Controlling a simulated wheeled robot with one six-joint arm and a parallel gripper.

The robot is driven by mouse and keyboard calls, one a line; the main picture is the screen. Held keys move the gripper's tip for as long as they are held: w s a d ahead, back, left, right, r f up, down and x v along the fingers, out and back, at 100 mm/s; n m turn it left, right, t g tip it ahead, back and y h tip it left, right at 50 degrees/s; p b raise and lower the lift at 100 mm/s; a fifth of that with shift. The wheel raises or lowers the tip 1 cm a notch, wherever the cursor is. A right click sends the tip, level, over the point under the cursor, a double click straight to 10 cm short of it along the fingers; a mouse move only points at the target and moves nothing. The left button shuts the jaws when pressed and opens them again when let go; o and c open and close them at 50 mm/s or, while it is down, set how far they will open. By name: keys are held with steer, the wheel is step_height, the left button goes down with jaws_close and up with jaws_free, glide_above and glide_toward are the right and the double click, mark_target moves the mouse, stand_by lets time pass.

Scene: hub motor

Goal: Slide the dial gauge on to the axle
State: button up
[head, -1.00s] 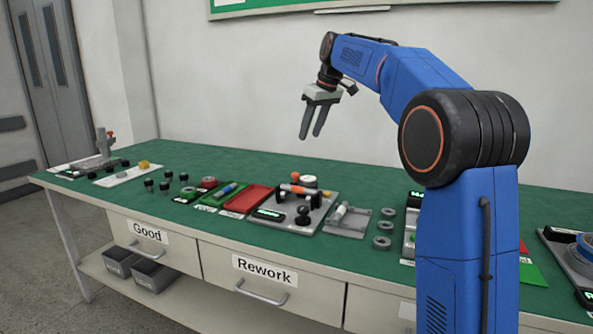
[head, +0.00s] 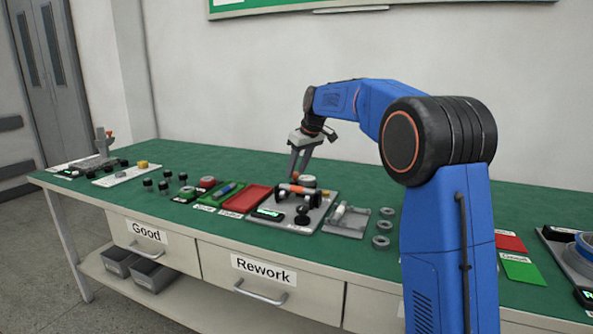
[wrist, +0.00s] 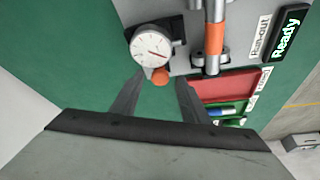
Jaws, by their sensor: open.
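The dial gauge (wrist: 151,44) has a round white face and an orange knob (wrist: 160,76); it stands on a dark base on the grey run-out fixture (wrist: 185,52). In the head view the gauge (head: 309,181) is just behind the axle. The axle (wrist: 214,72) is a grey bar with an orange band, lying across the fixture to the right of the gauge in the wrist view. My gripper (wrist: 162,80) is open and empty. Its fingertips appear on either side of the orange knob; I cannot tell whether they are level with it.
A lit "Ready" display (wrist: 290,33) sits on the fixture. Red (wrist: 228,87) and green (wrist: 213,109) trays lie beside it. In the head view, several grey rings (head: 382,241) lie to the right. Small black parts (head: 148,184) stand to the left. Green mat is clear behind the fixture.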

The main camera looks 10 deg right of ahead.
steer(key=shift+w+f, duration=0.15)
steer(key=shift+f, duration=0.2)
jaws_close()
steer(key=shift+s+a, duration=0.55)
steer(key=shift+s, duration=0.15)
steer(key=shift+s+a, duration=0.5)
steer(key=shift+s, duration=0.2)
jaws_free()
steer(key=shift+a, duration=0.1)
steer(key=v, duration=1.7)
steer(key=shift+r, duration=0.2)
steer(key=shift+s, duration=0.15)
